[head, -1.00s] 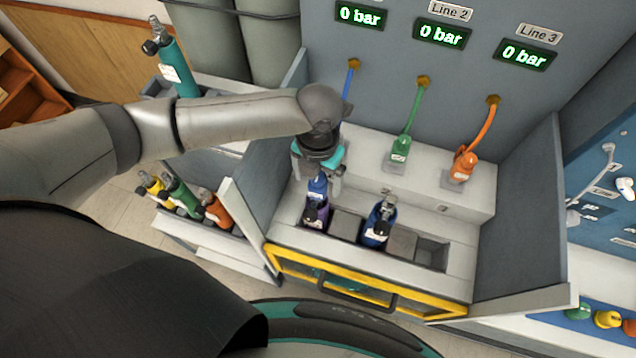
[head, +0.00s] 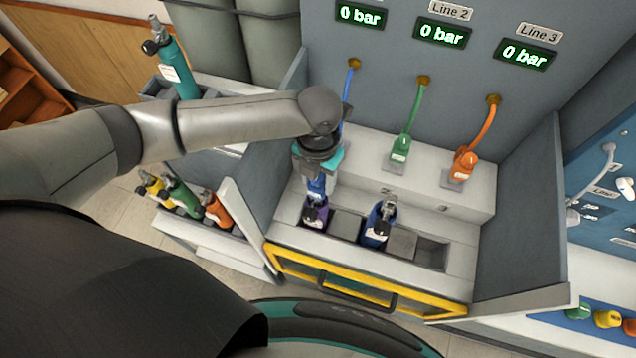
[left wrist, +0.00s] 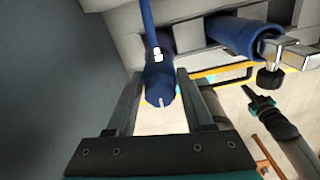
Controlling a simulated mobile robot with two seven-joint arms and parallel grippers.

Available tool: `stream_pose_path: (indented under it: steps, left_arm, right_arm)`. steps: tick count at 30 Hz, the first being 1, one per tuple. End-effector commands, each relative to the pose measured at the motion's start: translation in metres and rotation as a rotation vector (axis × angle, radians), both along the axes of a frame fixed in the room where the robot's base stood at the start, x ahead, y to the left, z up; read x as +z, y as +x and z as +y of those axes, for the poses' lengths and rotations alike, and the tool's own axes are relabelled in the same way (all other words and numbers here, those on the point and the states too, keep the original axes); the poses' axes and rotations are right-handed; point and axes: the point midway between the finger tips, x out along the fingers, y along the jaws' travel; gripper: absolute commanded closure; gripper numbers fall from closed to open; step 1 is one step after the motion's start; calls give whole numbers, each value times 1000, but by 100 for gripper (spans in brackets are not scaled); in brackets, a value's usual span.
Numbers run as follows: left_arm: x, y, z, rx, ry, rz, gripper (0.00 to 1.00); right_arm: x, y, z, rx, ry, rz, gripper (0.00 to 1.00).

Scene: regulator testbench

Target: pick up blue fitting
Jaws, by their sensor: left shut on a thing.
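The blue fitting (head: 317,187) is on the end of a blue hose (head: 347,115) that comes down from the left port of the wall panel. My left gripper (head: 316,181) is shut on the fitting, pointing down above the left end of the bench tray. In the left wrist view the fitting (left wrist: 160,84) sits between the two fingers, with its open end toward the camera and the hose running away from it. The fitting is partly hidden by the gripper in the head view.
A purple cylinder (head: 315,213) stands in the tray just below the held fitting. A blue cylinder (head: 378,224) stands further right. Green (head: 400,148) and orange (head: 464,165) fittings rest on the ledge. Side walls (head: 519,215) bound the bench. A yellow-framed front (head: 440,305) runs below.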

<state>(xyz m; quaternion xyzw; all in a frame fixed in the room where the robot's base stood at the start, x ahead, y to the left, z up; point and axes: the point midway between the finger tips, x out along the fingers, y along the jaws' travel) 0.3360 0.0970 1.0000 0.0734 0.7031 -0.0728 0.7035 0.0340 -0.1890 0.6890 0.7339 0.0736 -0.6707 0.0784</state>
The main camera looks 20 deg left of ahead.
Motion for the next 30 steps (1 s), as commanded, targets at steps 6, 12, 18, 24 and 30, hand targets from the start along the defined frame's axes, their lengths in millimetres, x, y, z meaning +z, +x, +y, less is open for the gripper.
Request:
stream_pose_path:
  steps: [6,12,18,24,30]
  left_arm:
    - [0,0,0,0,1,0,100]
    - [1,1,0,0,0,-2,100]
    - [3,1,0,0,0,-2,100]
    - [22,2,0,-1,-2,-6,100]
    - [68,3,0,-2,-2,-9,100]
  right_arm:
    - [0,0,0,0,0,0,100]
    - [0,0,0,0,0,0,100]
    - [0,0,0,0,0,0,100]
    - [2,0,0,0,0,-1,100]
    - [5,0,0,0,0,-1,100]
